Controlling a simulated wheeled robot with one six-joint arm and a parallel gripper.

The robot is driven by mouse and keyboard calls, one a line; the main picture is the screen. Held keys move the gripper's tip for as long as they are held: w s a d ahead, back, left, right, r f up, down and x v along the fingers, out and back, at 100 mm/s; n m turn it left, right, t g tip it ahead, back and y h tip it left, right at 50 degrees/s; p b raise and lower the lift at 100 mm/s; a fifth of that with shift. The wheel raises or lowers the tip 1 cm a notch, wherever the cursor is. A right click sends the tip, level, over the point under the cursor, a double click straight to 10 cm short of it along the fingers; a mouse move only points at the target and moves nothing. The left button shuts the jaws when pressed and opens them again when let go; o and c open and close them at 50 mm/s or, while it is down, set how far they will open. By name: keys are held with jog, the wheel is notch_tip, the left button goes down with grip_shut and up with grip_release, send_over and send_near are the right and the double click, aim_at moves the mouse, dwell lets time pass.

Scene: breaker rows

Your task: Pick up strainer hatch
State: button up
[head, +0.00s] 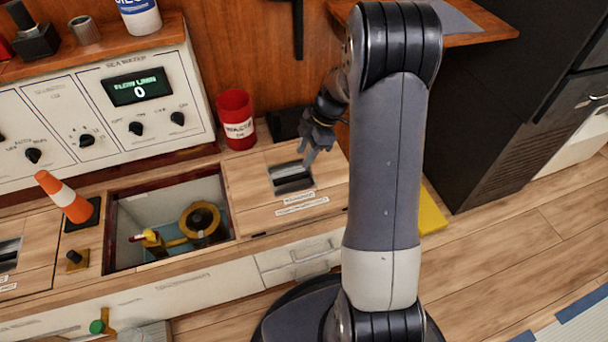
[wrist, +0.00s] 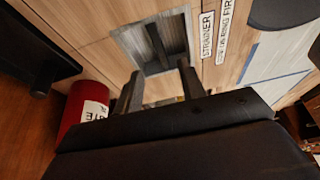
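The strainer hatch (head: 255,192) is a light wood panel set in the counter, right of an open square hole. It has a recessed metal handle (head: 291,177), with white labels in front of it. In the wrist view the hatch (wrist: 90,38) carries a label reading STRAINER, beside the recessed handle (wrist: 152,40) with its dark bar. My gripper (head: 312,155) is just above the handle's right rear side. In the wrist view my gripper (wrist: 160,90) has its two fingers spread apart with nothing between them, close to the recess. Whether a fingertip touches the handle, I cannot tell.
A red waste can (head: 237,120) stands behind the hatch. The open hole (head: 126,212) at left holds a yellow valve (head: 152,240). The control panel (head: 60,105) rises behind. A dark cabinet (head: 500,110) stands at right.

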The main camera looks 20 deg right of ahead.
aim_at(292, 176)
jog(key=b+x, duration=0.3)
jog(key=x, duration=0.7)
jog(key=shift+a+f, duration=0.25)
jog(key=shift+f, duration=0.05)
jog(key=shift+f+b, duration=0.1)
jog(key=shift+b, duration=0.3)
grip_shut()
jog(key=shift+w, duration=0.1)
dwell(1.0)
